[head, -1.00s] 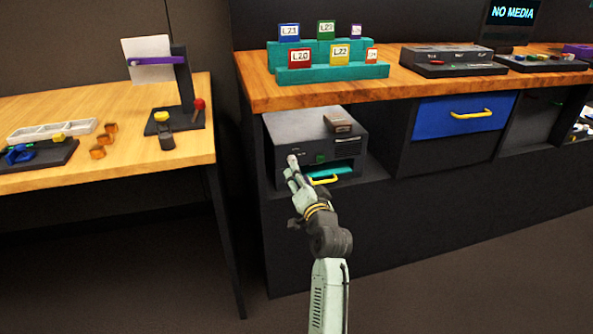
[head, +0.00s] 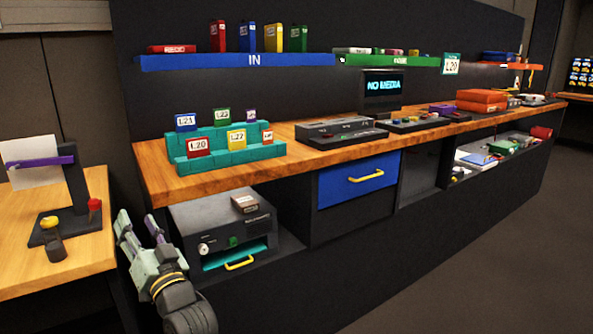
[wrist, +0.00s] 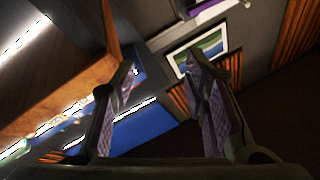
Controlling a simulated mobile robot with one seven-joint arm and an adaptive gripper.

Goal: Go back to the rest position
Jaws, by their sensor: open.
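My gripper (head: 139,240) shows in the head view at the lower left, raised in front of the gap between the left wooden table and the long counter. It is apart from the grey machine (head: 198,217) on the counter's lower shelf, to the machine's left. In the wrist view my gripper (wrist: 170,95) has its two fingers spread, with nothing between them. The wrist view is tilted and shows a wooden edge, a blue area and a framed picture beyond the fingers.
The counter (head: 300,160) carries teal steps (head: 230,150) with labelled cards. A blue drawer (head: 357,182) with a yellow handle is below. The left table (head: 85,262) holds a dark stand (head: 77,195) near my gripper. The floor at the right (head: 480,270) is clear.

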